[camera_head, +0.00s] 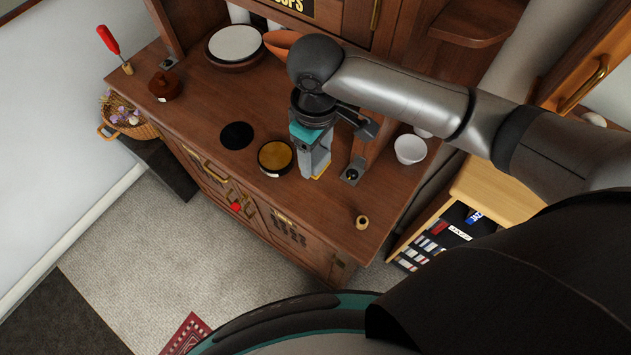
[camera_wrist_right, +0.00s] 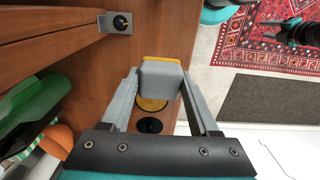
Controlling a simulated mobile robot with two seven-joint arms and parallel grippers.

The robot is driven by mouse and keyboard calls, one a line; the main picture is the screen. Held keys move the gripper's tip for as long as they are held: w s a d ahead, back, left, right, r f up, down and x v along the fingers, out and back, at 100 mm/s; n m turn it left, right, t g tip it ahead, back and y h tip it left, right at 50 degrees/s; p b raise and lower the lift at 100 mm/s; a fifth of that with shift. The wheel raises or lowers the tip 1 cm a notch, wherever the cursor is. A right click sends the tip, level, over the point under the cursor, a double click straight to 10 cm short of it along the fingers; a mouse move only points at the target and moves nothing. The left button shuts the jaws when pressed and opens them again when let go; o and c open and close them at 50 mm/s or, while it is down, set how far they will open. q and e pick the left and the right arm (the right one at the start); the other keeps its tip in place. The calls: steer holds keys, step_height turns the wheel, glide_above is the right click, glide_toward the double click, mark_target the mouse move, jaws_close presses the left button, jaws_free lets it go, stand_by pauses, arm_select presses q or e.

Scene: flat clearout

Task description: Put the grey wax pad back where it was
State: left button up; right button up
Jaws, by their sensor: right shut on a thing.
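The grey wax pad (camera_wrist_right: 162,78) is a grey block with a yellow face, held between the fingers of my right gripper (camera_wrist_right: 160,85) in the right wrist view. In the head view the right gripper (camera_head: 316,165) points down over the cabinet top, with the pad's yellow lower edge (camera_head: 319,174) showing. A round dark tin with a yellow top (camera_head: 275,156) is just left of it. Whether the pad touches the wood is unclear. A teal-and-black part of me at the upper right of the wrist view may be my left gripper; its jaw state is unclear.
A flat black disc (camera_head: 237,136) lies left of the tin. A metal plate with a black knob (camera_head: 351,174), a white bowl (camera_head: 410,149) and a small wooden piece (camera_head: 362,222) are to the right. A brown lidded pot (camera_head: 164,86) stands far left. The front left wood is clear.

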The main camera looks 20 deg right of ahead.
step_height(320, 180, down, 12)
steer(key=shift+r+b, duration=0.1)
steer(key=shift+b, duration=0.55)
steer(key=o, duration=1.2)
step_height(320, 180, up, 12)
steer(key=shift+r+p, duration=0.1)
steer(key=shift+p, duration=0.7)
